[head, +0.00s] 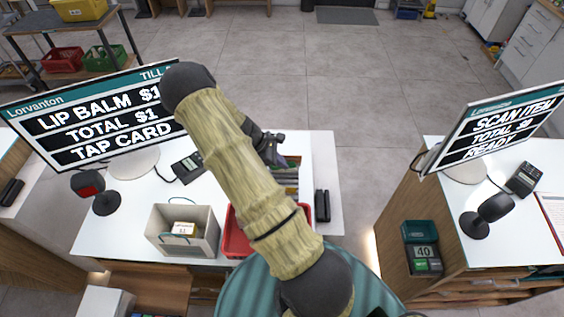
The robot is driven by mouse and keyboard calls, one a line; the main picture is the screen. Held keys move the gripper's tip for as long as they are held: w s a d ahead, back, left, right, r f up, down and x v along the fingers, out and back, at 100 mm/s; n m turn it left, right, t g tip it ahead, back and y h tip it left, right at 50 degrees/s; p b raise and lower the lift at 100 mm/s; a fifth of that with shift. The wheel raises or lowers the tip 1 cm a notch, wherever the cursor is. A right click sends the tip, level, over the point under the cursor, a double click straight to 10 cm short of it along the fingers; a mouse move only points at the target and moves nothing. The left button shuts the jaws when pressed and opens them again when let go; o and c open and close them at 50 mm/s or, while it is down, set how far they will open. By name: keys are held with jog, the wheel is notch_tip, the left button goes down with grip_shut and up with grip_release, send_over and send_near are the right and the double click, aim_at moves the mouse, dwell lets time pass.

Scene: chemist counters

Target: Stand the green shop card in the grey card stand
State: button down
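My gripper (272,150) is dark and hangs over the left counter (318,150), partly hidden behind my own pale yellow arm. I cannot tell whether its fingers are open or shut, or whether they hold anything. Just below it is a small rack (287,178) with greenish and brownish flat pieces, partly hidden by my arm. I cannot make out the green shop card for certain. I cannot identify the grey card stand either. A dark upright block (322,206) stands to the right of the rack.
A gap of floor (365,195) separates the right counter (450,185).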

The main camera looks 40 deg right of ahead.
jog(key=shift+f+b, duration=0.35)
jog(key=shift+f, duration=0.25)
jog(key=c, duration=1.6)
grip_release()
jog(key=shift+r, duration=0.1)
jog(key=b+v, duration=0.5)
jog(key=v, duration=1.2)
jog(key=shift+w+r, duration=0.1)
jog(key=shift+r, duration=0.05)
notch_tip(320, 180, up, 8)
jog(key=p, duration=0.7)
